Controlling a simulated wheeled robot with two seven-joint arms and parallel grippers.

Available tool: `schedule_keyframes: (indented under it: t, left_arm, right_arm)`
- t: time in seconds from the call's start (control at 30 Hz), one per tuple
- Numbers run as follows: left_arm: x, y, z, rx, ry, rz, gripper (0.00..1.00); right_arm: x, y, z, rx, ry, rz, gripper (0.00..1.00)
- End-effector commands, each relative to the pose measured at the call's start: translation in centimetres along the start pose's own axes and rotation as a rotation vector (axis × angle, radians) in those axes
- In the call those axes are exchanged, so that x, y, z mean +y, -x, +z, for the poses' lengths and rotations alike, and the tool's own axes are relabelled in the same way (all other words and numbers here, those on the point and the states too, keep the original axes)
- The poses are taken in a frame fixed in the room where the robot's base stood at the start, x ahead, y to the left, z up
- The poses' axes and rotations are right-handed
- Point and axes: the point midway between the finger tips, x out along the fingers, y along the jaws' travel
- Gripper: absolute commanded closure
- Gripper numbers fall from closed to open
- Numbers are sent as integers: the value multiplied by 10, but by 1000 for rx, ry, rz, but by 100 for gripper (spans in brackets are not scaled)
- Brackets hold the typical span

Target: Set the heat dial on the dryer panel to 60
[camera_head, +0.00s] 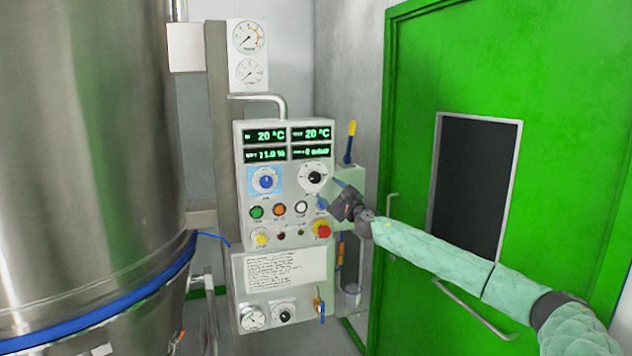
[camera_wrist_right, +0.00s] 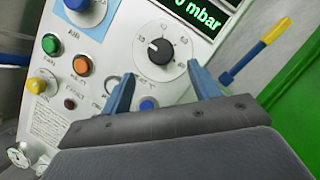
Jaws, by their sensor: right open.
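The dryer panel (camera_head: 241,190) is a light box with green displays, two dials and coloured buttons. The heat dial (camera_head: 315,177) is a black knob on a white round scale, at the panel's right below the displays. In the right wrist view the heat dial (camera_wrist_right: 160,51) appears ahead between the fingertips, its small pale mark toward the upper left; most scale figures are too small to read. My right gripper (camera_head: 329,194) is open and empty at the panel's right side, just below the dial. Its blue fingers (camera_wrist_right: 161,74) appear apart from the knob. My left gripper is out of view.
A blue air dial (camera_head: 265,180) sits left of the heat dial. Green, orange and white buttons (camera_head: 279,210) and a red stop knob (camera_head: 322,229) lie below. A yellow-and-blue handle (camera_head: 350,142) stands right. A steel vessel (camera_head: 90,150) fills the left; a green door (camera_head: 405,110) is right.

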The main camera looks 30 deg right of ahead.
Motion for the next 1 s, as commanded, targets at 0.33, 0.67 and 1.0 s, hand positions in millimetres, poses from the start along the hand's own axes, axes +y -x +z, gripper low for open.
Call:
schedule_keyframes:
  t: [0.33, 0.67, 1.0]
  left_arm:
    - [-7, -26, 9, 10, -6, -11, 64]
    - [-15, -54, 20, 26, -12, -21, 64]
    - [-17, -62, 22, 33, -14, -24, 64]
  right_arm:
    - [-2, -33, 2, 0, 1, -3, 39]
    - [-1, -68, 2, 0, 2, -3, 39]
    - [0, -78, 0, 1, 3, -2, 39]
